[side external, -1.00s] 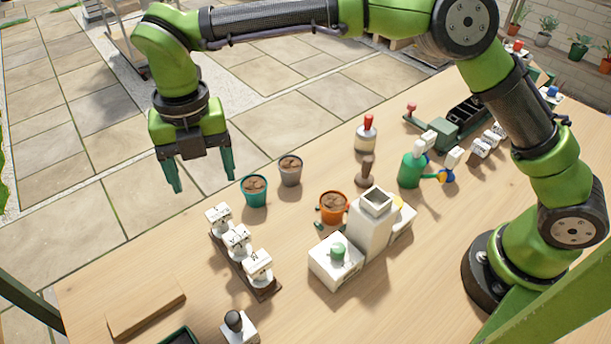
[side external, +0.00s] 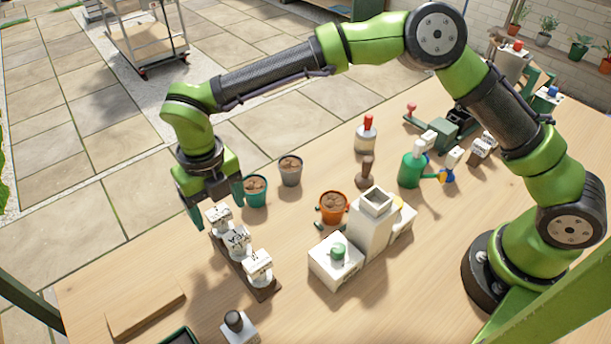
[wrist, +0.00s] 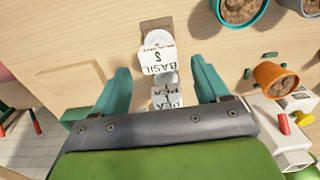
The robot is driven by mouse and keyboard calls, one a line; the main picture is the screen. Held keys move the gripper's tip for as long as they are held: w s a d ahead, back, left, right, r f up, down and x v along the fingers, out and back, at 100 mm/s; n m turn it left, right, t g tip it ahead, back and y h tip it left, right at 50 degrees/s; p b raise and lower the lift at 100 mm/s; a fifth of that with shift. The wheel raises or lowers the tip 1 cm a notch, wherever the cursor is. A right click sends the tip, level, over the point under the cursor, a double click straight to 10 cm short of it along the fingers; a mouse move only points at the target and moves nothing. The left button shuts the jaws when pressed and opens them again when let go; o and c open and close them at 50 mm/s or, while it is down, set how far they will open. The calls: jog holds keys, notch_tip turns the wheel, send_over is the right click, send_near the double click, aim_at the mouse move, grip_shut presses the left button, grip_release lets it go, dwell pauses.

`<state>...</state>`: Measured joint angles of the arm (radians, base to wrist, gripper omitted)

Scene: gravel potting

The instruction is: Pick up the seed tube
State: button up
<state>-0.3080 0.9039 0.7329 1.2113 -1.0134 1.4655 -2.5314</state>
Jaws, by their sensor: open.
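Several white seed tubes with printed labels stand in a row in a narrow brown rack (side external: 268,292). The far one (side external: 219,214) is just below my gripper; the middle one (side external: 238,240) and the near one (side external: 258,268) are clear of it. My gripper (side external: 216,204) is open and empty, pointing down at the rack's far end. I cannot tell how far the fingertips reach down beside the tube.
A teal pot (side external: 256,196) stands close right of my gripper, with a grey pot (side external: 290,172) behind it. An orange pot (side external: 332,209) and a white dispenser (side external: 372,228) stand further right. A wooden board (side external: 145,310) lies at front left.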

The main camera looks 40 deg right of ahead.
aim_at(218, 211)
jog(key=shift+w+f, duration=0.25)
jog(key=shift+f, duration=1.1)
jog(key=shift+w+f, duration=0.2)
jog(key=shift+f, duration=1.15)
jog(key=c, duration=1)
